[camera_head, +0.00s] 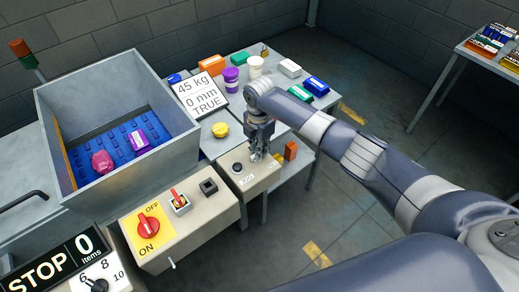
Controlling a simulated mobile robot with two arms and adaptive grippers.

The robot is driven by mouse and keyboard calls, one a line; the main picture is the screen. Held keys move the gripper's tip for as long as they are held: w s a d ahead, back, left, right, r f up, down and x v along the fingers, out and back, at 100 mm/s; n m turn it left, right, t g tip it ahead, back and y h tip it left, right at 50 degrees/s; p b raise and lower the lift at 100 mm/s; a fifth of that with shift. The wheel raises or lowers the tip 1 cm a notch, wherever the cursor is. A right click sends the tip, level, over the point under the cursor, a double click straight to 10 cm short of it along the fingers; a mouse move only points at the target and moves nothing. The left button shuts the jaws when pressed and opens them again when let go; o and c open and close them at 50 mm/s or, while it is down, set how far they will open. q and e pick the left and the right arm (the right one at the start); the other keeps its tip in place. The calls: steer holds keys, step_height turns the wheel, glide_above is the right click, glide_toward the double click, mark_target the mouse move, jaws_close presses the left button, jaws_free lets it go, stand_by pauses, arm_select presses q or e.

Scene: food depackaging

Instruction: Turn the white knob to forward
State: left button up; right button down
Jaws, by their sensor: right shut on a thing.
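My right gripper (257,153) points down onto the top of a small beige control box (262,182) in the middle of the view. Its fingers are shut on the white knob, which they and the gripper body hide. I cannot make out which way the knob points. A round black button (238,167) sits on the same box, just left of the fingers. My left gripper is not in view.
A control panel (205,212) with a red ON/OFF switch (149,224) stands left of the box. Behind it is a grey bin (95,88) with a blue conveyor. A table (216,118) behind the gripper holds several packages. Floor at right is open.

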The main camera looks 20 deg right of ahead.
steer(key=n, duration=0.3)
steer(key=shift+w+a+n+b, duration=0.1)
steer(key=shift+w+n+b, duration=0.1)
steer(key=shift+n+b, duration=0.1)
steer(key=shift+w+a+r+n+b, duration=0.1)
steer(key=shift+n+b, duration=0.1)
steer(key=shift+n, duration=0.7)
steer(key=shift+w+a+r+n+b, duration=0.1)
steer(key=shift+n+b, duration=0.05)
steer(key=shift+n, duration=0.75)
steer(key=c, duration=1.7)
jaws_free()
steer(key=shift+o, duration=0.2)
steer(key=shift+s+f, duration=0.1)
steer(key=shift+s, duration=0.05)
step_height(320, 180, up, 12)
